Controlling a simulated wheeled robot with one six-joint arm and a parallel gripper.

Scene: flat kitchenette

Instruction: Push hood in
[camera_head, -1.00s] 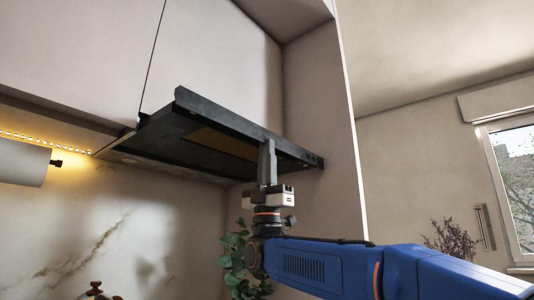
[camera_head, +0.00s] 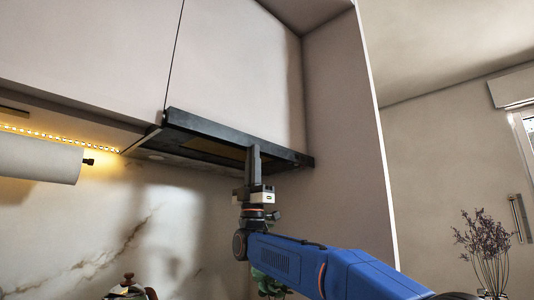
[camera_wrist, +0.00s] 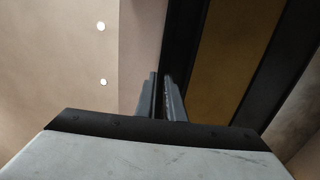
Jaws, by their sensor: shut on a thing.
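The dark hood (camera_head: 225,138) is mounted under the white upper cabinets, with its long front edge standing out a little from the cabinet fronts. Its underside shows a yellowish-brown panel (camera_wrist: 232,50) in the wrist view. My gripper (camera_head: 253,150) points upward at the hood's front edge, right of its middle. The fingers (camera_wrist: 165,95) are close together, with the dark front strip of the hood at their tips. The exact contact at the fingertips is hard to see.
White cabinets (camera_head: 245,70) stand above the hood, and a tall side panel (camera_head: 345,150) stands to its right. A paper roll (camera_head: 40,158) hangs at the left under a light strip. A lidded pot (camera_head: 128,288) and a plant (camera_head: 268,282) are below. Dried flowers (camera_head: 485,245) stand at the right.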

